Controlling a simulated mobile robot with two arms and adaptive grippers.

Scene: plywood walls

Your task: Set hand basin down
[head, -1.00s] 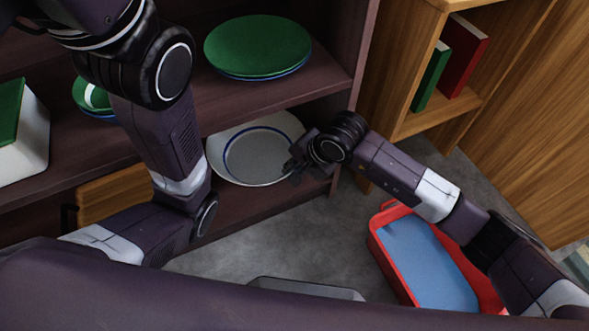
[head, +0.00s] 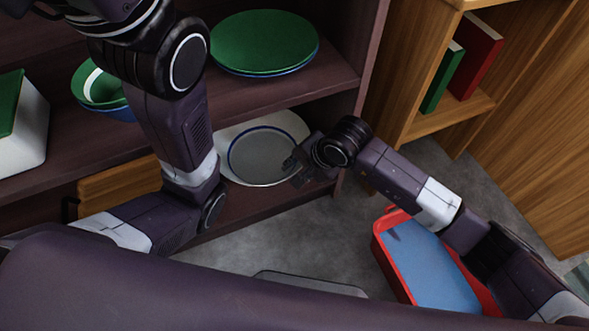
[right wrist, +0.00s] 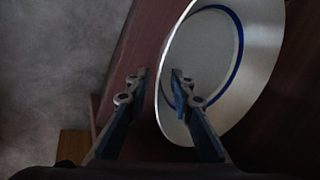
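The hand basin (head: 229,133) is a wide white bowl with a blue ring around its grey floor. It sits on the lower shelf (head: 233,207) of the dark wooden unit; its contact with the shelf is hard to see. My right gripper (head: 294,166) is at its right rim. In the right wrist view the fingers (right wrist: 160,80) are apart, one outside the basin's wall (right wrist: 258,70) and one over its inside, with the rim between them. My left arm crosses in front of the shelves; its gripper is out of view.
Green plates (head: 264,42) stand on the shelf above, with a green bowl (head: 97,88) and a white box (head: 28,130) at left. A red and blue crate (head: 432,268) is on the floor at right. A bookshelf (head: 452,112) stands beside the unit.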

